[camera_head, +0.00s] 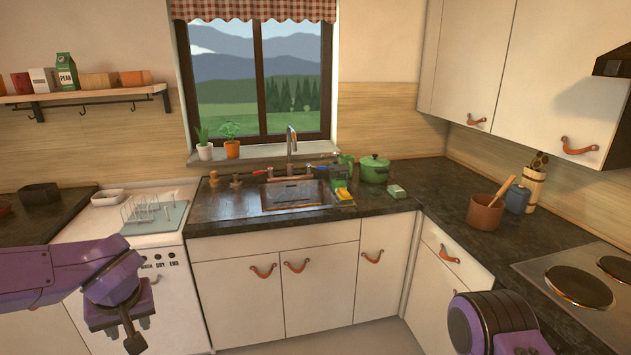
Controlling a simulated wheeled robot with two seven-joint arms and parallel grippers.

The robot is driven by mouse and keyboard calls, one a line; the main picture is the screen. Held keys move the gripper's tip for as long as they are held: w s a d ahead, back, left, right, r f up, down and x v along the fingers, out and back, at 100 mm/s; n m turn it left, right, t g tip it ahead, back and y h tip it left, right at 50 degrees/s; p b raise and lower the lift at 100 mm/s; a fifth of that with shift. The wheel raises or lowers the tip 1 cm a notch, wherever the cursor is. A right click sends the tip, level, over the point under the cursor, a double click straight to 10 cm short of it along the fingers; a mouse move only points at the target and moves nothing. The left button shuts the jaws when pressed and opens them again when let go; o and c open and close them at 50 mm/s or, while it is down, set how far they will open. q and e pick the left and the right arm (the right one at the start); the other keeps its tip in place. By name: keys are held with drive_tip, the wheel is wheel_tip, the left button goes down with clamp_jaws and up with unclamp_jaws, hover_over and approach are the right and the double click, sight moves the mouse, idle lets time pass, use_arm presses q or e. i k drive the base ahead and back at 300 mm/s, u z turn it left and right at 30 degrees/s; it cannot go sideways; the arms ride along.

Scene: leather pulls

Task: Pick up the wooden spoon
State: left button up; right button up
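A wooden spoon (502,191) leans in a brown pot (484,214) on the right-hand counter. Its handle sticks up and tilts to the right; its lower end is hidden inside the pot. My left gripper (122,326) hangs at the lower left, in front of the white dishwasher, far from the spoon. I cannot tell how far its fingers are apart. My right arm shows at the bottom right, below and in front of the pot; its gripper is not visible.
A blue jar (516,199) and a wooden utensil holder (535,180) stand just behind the pot. A stove with round hotplates (580,286) lies to the right. A green pot (373,169) stands near the sink (296,195). The counter left of the brown pot is clear.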

sight(506, 187)
drive_tip(key=z, duration=0.05)
drive_tip(key=i, duration=1.75)
drive_tip(key=z, duration=0.6)
drive_tip(key=i, duration=0.8)
drive_tip(key=z, duration=1.7)
drive_tip(key=i, duration=0.95)
drive_tip(key=z, duration=0.8)
